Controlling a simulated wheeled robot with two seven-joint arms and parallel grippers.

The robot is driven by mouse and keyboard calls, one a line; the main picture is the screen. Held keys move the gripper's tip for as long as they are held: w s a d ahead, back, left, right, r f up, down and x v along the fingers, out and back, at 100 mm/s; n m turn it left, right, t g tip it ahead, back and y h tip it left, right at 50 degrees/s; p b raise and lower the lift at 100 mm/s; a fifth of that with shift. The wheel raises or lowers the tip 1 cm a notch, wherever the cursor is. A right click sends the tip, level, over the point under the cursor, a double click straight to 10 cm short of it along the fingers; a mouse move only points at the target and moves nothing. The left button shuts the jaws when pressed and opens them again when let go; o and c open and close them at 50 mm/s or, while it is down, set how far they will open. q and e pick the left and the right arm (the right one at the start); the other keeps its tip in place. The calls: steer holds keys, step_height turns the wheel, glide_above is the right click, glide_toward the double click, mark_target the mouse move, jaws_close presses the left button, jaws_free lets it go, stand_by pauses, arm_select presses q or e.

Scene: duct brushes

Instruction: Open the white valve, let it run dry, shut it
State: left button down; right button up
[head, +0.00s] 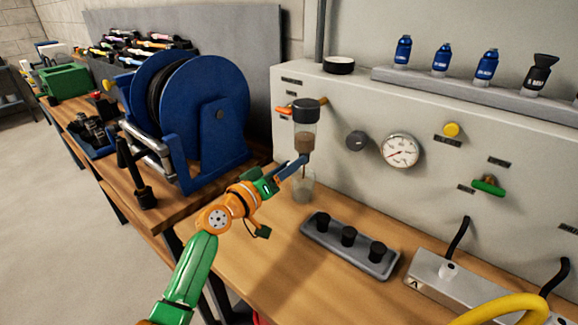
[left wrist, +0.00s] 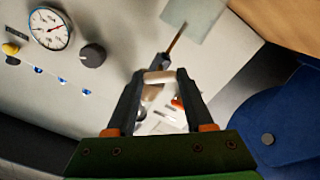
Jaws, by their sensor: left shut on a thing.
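A clear bowl with a dark top (head: 305,125) hangs on the front of the grey panel and holds brown liquid in its lower part. A thin brown line, which looks like a running stream, drops from it towards a clear glass (head: 303,187) on the bench. My left gripper (head: 301,161) is at the bottom of the bowl. In the left wrist view my left gripper (left wrist: 160,82) is shut on a small whitish piece, the white valve (left wrist: 158,76). The brown stream (left wrist: 175,40) shows just beyond it. The fingers hide most of the valve in the head view. My right gripper is not in view.
A grey block with black knobs (head: 348,244) lies on the bench right of the glass. A blue hose reel (head: 205,115) stands at left. The panel carries a gauge (head: 400,150), a black knob (head: 356,141) and a green-handled valve (head: 488,187).

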arm_select(q)
steer(key=shift+c, duration=1.4)
jaws_free()
steer(key=v, duration=0.7)
